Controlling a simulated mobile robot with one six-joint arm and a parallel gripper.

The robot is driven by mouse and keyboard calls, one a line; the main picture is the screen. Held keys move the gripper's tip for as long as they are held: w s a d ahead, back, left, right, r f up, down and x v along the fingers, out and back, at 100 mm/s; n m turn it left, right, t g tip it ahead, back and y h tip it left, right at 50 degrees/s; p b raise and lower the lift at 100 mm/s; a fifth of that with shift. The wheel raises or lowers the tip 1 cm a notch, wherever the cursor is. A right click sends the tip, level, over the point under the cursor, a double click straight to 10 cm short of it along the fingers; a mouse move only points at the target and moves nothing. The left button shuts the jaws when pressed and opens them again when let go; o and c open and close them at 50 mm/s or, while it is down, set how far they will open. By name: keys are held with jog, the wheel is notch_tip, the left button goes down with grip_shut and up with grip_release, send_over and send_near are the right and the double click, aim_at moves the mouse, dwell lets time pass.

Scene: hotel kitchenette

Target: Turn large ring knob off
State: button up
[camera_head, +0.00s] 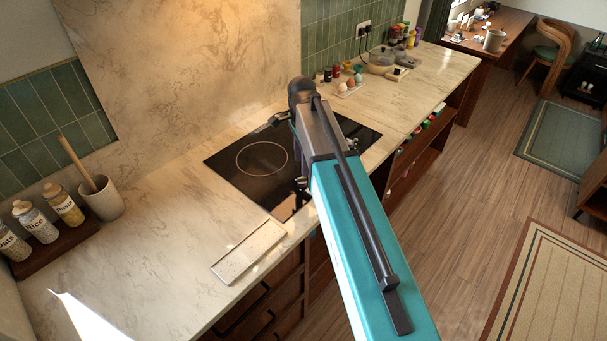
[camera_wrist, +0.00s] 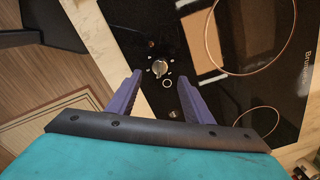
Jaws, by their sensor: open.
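The black glass hob (camera_wrist: 205,20) has a large ring (camera_wrist: 209,52) and a smaller ring (camera_wrist: 237,124) marked on it in the wrist view. A small silver round knob (camera_wrist: 159,68) sits near the hob's edge, with light marks around it. In the head view the hob (camera_head: 229,176) is partly covered by my arm, which hides the knob and the fingertips.
A pale marble counter (camera_head: 150,255) surrounds the hob. A white rectangular tray (camera_head: 249,252) lies in front of it. Jars (camera_head: 64,204) and a utensil pot (camera_head: 101,198) stand at left. An egg holder (camera_head: 349,87) and a pan (camera_head: 381,61) stand at the back.

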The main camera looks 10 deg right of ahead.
aim_at(302, 178)
jog(key=shift+f+p, duration=1.2)
jog(key=shift+f, duration=2.3)
